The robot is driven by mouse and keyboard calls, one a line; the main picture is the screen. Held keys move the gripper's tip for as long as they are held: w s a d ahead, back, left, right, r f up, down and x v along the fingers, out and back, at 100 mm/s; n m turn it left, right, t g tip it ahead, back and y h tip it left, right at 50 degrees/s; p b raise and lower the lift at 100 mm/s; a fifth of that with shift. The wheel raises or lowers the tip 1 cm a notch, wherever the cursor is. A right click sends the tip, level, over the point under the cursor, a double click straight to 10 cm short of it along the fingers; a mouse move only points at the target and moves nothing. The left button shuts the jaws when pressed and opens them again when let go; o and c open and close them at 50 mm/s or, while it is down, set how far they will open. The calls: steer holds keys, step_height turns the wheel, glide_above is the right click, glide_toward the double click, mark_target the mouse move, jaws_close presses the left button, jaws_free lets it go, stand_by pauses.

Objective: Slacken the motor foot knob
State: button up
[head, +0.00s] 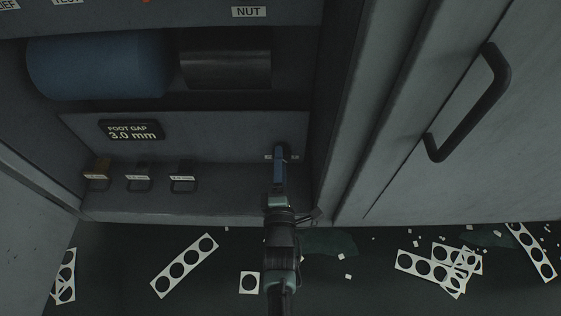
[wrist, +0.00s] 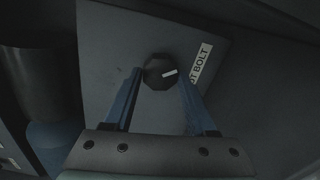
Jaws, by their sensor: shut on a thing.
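The motor foot knob (wrist: 153,73) is a dark, faceted knob with a white pointer mark that points right in the wrist view. It sits on a grey plate beside a label reading "OT BOLT" (wrist: 201,63), partly covered. My gripper (wrist: 160,78) has its blue fingers on both sides of the knob, shut on it. In the head view my gripper (head: 280,158) reaches the lower right of the recess, and its fingers mostly hide the knob. The blue motor (head: 100,66) lies above left. A display (head: 131,130) reads "FOOT GAP 3.0 mm".
Three tagged pieces with handles (head: 138,180) stand in a row left of my gripper. A dark cylinder (head: 226,70) adjoins the motor, under a "NUT" label (head: 249,12). A door handle (head: 470,102) juts out at right. Punched strips (head: 184,265) litter the floor.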

steer(key=shift+n, duration=0.4)
steer(key=o, duration=1.4)
steer(key=s+p, duration=0.6)
steer(key=s, duration=0.7)
